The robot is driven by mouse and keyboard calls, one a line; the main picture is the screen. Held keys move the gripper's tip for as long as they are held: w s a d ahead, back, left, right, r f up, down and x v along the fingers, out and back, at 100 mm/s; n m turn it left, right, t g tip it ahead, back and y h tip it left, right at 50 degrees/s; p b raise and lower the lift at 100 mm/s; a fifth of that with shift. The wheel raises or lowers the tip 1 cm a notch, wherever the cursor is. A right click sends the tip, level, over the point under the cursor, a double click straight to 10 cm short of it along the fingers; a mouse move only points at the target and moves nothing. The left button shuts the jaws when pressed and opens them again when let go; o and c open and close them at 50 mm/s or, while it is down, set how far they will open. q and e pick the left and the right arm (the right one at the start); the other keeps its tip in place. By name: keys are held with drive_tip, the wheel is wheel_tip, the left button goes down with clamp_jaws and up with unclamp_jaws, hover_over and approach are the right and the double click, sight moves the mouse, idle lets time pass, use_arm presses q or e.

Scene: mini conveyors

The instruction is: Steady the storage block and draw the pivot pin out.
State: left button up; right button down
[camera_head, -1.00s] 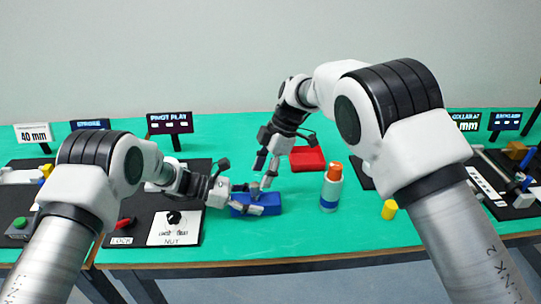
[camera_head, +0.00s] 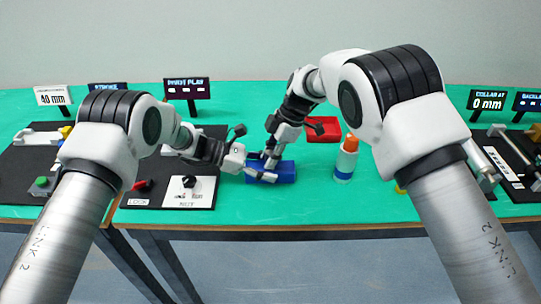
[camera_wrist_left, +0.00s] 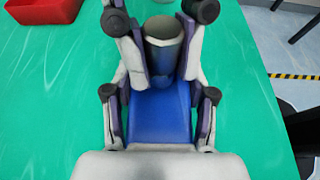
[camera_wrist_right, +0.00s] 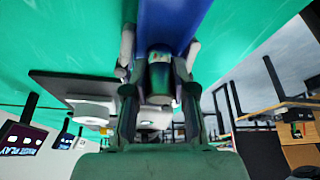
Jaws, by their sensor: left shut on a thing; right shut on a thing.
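The blue storage block (camera_head: 284,172) lies on the green table in front of me. My left gripper (camera_head: 259,173) is shut on it from the left. In the left wrist view the block (camera_wrist_left: 160,118) fills the space between the fingers. A dark grey cylinder, which looks like the pivot pin (camera_wrist_left: 164,48), stands at the block's far part. My right gripper (camera_head: 270,162) reaches down from above and is shut on the pin. In the right wrist view the pin (camera_wrist_right: 160,75) is between its fingers, against the blue block. How deep the pin sits is hidden.
A red tray (camera_head: 323,130) lies behind the block. A white bottle with an orange cap (camera_head: 346,160) stands close to its right. A black panel with a knob and red lever (camera_head: 142,186) is at the left. Several signs stand along the back.

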use_arm(q)
drive_tip(key=shift+s+f, duration=0.1)
drive_tip(key=shift+f, duration=0.05)
use_arm(e)
drive_tip(key=shift+r, duration=3.05)
use_arm(q)
drive_tip(key=o, duration=1.3)
use_arm(e)
drive_tip(key=shift+w+f, duration=0.1)
